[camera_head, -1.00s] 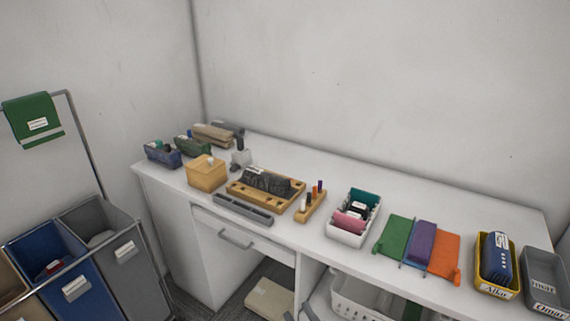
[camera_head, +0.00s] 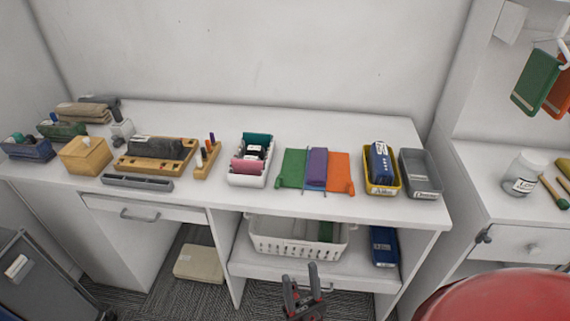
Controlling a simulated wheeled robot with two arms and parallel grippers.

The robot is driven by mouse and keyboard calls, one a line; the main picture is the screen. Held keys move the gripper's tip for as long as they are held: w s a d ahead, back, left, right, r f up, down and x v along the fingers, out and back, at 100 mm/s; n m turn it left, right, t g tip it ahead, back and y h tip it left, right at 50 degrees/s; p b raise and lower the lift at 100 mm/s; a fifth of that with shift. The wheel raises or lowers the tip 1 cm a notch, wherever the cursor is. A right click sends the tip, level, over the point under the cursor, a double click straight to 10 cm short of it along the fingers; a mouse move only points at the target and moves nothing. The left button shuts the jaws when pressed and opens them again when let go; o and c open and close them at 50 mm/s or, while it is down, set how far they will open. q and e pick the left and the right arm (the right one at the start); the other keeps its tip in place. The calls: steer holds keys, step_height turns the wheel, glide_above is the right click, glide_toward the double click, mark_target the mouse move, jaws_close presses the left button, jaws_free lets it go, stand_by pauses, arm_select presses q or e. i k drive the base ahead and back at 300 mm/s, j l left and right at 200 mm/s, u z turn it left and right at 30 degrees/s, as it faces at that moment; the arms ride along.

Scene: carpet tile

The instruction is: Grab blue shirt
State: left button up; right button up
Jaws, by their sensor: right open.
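A dark blue folded cloth item with white marks (camera_head: 379,161) stands in a yellow bin (camera_head: 382,191) on the white desk, right of centre. I cannot tell for sure that it is a shirt. Another blue item (camera_head: 384,246) lies on the lower shelf, and its kind is unclear. My right gripper (camera_head: 301,276) is at the bottom centre, in front of the lower shelf. It is open, with nothing seen between its fingers, and is well apart from both blue items. My left gripper is out of view.
On the desk (camera_head: 340,206) are a grey bin (camera_head: 419,184), green, purple and orange folded cloths (camera_head: 316,168), a white bin (camera_head: 245,180) and wooden trays. A white basket (camera_head: 298,250) sits below. A red rounded surface (camera_head: 500,295) fills the lower right corner.

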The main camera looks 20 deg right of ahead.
mark_target(381, 172)
steer(key=z, duration=1.35)
